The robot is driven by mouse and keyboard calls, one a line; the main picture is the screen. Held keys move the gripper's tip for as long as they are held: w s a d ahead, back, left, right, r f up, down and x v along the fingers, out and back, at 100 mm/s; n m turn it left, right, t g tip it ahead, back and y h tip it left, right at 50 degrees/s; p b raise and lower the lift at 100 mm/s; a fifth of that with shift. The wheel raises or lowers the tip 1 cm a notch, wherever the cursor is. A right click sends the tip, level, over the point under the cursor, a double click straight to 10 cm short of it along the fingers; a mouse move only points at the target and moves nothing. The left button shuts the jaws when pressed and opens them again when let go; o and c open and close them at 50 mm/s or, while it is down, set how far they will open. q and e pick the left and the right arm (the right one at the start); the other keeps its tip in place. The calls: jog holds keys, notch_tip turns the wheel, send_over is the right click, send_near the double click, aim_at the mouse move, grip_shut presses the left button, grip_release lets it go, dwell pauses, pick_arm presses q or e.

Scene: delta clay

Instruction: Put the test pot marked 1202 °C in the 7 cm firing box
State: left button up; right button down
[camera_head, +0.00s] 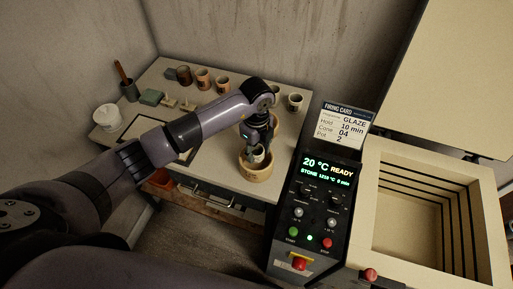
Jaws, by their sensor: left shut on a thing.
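My left gripper (257,142) points down over the table and is shut on a small pale pot (258,155). The pot is at the mouth of a round tan box (258,173) near the table's front edge. I cannot tell whether the pot touches the box floor. The pot's mark and the box's size are too small to read. A second round tan container (276,124) is partly hidden behind the gripper. My right gripper is not in view.
Several small cups (222,84) stand along the table's back; another pot (295,102) stands at the right. A white tub (107,117) is at the left. The kiln control panel (315,200), reading 20 °C READY, and the open kiln (413,220) are at the right.

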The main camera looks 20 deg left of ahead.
pick_arm(q)
jog(key=shift+f, duration=0.15)
jog(key=shift+f, duration=0.1)
jog(key=shift+f+b, duration=0.5)
jog(key=o, duration=1.1)
jog(key=shift+c, duration=0.2)
